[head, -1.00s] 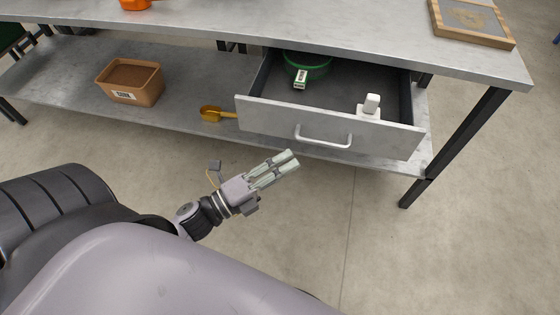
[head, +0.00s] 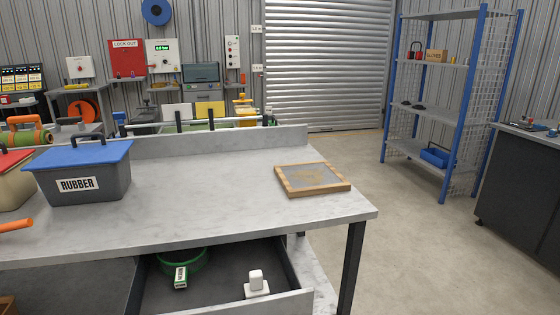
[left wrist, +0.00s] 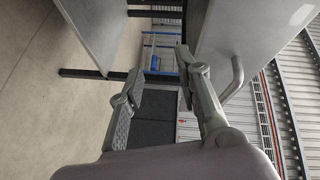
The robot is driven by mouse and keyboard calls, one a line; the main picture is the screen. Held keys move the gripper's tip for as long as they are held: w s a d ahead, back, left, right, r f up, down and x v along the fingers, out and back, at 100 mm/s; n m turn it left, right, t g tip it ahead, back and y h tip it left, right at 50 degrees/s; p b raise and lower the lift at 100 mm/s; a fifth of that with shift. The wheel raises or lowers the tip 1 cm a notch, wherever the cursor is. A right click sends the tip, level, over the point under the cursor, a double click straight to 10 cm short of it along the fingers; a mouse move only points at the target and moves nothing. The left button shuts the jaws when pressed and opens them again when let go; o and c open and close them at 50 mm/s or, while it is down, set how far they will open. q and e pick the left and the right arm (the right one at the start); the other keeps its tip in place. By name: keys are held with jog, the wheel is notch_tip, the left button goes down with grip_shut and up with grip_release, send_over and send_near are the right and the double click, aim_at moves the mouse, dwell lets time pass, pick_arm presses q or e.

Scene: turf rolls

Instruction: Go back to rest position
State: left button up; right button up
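My left gripper (left wrist: 158,66) shows in the left wrist view with its two fingers apart and nothing between them. The drawer handle (left wrist: 236,74) and drawer front (left wrist: 215,42) are just to the right of the fingers; I see no grip on the handle. In the head view neither gripper shows. The workbench drawer (head: 295,302) stands open at the bottom, cut off by the frame edge. Inside it are a green round object (head: 190,262), a small green and white labelled item (head: 181,278) and a white object (head: 256,284).
On the workbench (head: 225,190) are a grey RUBBER box with a blue lid (head: 92,155) and a wood-framed tray (head: 295,191). A blue shelf rack (head: 440,65) and dark cabinet (head: 515,185) stand to the right. Open floor (head: 410,235) lies right of the bench.

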pick_arm(q)
jog(key=s+f+n+g+y, duration=0.1)
jog(key=s+f+n+g, duration=0.25)
jog(key=f, duration=0.45)
jog(key=s+f+n+g+y, duration=0.25)
jog(key=f+n, duration=0.25)
jog(key=f, duration=0.4)
jog(key=s+f+n+g+y, duration=0.1)
jog(key=s+f+n+g, duration=0.25)
jog(key=f, duration=0.45)
jog(key=s+d+f+n+g, duration=0.3)
jog(key=s+f+g, duration=0.25)
jog(key=s, duration=0.25)
jog(key=s+a+r+p, duration=0.2)
jog(key=s+a+p, duration=0.1)
jog(key=s+p, duration=1.1)
jog(key=shift+s+g+h+p, duration=0.3)
jog(key=shift+s+h+p, duration=0.05)
jog(key=shift+p, duration=0.25)
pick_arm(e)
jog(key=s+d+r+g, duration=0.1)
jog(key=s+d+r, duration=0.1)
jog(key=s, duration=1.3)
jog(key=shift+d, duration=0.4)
